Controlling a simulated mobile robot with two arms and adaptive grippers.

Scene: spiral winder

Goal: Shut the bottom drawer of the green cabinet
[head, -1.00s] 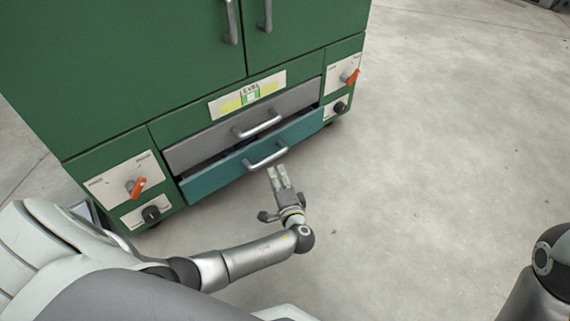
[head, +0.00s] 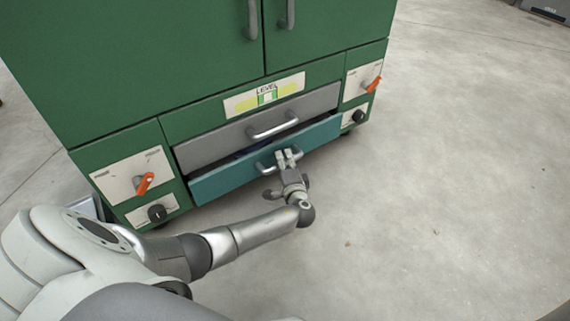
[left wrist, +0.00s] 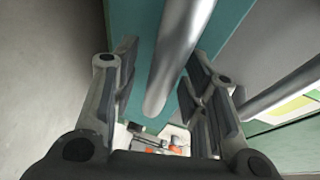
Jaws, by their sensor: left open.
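The green cabinet (head: 140,65) stands at the upper left of the head view. Its bottom drawer (head: 225,182) has a teal front and is partly out, with a dark gap above its front edge. The drawer's silver bar handle (head: 264,167) is partly hidden by my left gripper (head: 287,156), whose fingertips are at the handle. In the left wrist view the left gripper (left wrist: 163,62) is open, with the handle (left wrist: 182,45) between its fingers; contact cannot be told. The teal front (left wrist: 142,25) lies behind the handle. My right gripper is not in view.
A grey drawer (head: 210,146) with its own handle (head: 272,125) sits just above the teal one. Panels with orange knobs (head: 145,183) (head: 374,84) flank the drawers. Open concrete floor (head: 450,180) lies to the right and in front.

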